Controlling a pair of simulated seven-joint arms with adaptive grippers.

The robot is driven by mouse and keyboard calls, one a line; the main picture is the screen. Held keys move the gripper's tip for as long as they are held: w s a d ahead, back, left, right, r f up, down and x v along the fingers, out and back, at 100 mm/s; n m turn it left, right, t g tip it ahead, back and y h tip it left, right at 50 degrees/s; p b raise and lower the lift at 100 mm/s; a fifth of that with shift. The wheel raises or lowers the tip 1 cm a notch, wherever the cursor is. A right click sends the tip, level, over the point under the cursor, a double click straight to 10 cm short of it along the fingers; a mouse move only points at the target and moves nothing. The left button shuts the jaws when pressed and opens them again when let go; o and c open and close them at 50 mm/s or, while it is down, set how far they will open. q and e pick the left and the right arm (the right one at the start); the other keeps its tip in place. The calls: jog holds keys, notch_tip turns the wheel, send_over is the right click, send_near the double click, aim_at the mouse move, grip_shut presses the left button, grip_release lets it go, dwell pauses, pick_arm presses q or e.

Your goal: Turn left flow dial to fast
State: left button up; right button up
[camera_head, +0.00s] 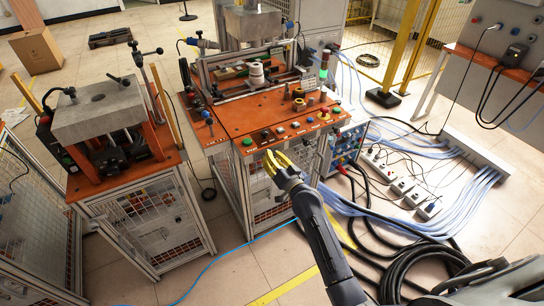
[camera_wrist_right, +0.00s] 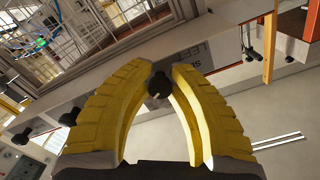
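My right gripper (camera_head: 276,160) has two yellow fingers and is at the front edge of the orange-topped workstation (camera_head: 262,112), just below the top. In the right wrist view the fingers (camera_wrist_right: 162,68) are parted, with a small black dial (camera_wrist_right: 158,86) in the narrow gap at their tips. I cannot tell whether they touch it. More black dials (camera_wrist_right: 70,116) sit along the same panel to the left. The dials are not distinguishable in the head view. My left gripper is not in view.
Coloured buttons (camera_head: 281,130) line the workstation's top near the gripper. A second orange-topped station with a grey block (camera_head: 97,110) stands to the left. Black cables (camera_head: 405,245) and pale blue hoses lie on the floor at right.

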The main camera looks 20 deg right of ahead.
jog(key=o, duration=0.6)
jog(key=shift+r, duration=0.1)
jog(key=shift+o, duration=0.2)
jog(key=v, duration=1.2)
notch_tip(320, 180, down, 21)
jog(key=s+d+n+g+h, duration=0.2)
jog(key=s+g, duration=0.1)
jog(key=g, duration=0.1)
jog(key=s+f+n+g, duration=0.1)
jog(key=s+f+g, duration=0.1)
jog(key=s+f, duration=0.5)
jog(key=s+f+n+g, duration=0.15)
jog(key=s+f, duration=0.25)
jog(key=f, duration=0.7)
jog(key=s+d+f+n+g+h, duration=0.15)
jog(key=s+f+g, duration=0.35)
jog(key=s+f, duration=1)
jog(key=s+f+g, duration=0.2)
jog(key=s, duration=1)
jog(key=s+f+n+g, duration=0.1)
jog(key=s+f, duration=0.1)
jog(key=s, duration=1)
jog(key=shift+f+n+g, duration=0.3)
jog(key=shift+f+g, duration=0.05)
jog(key=shift+f, duration=0.05)
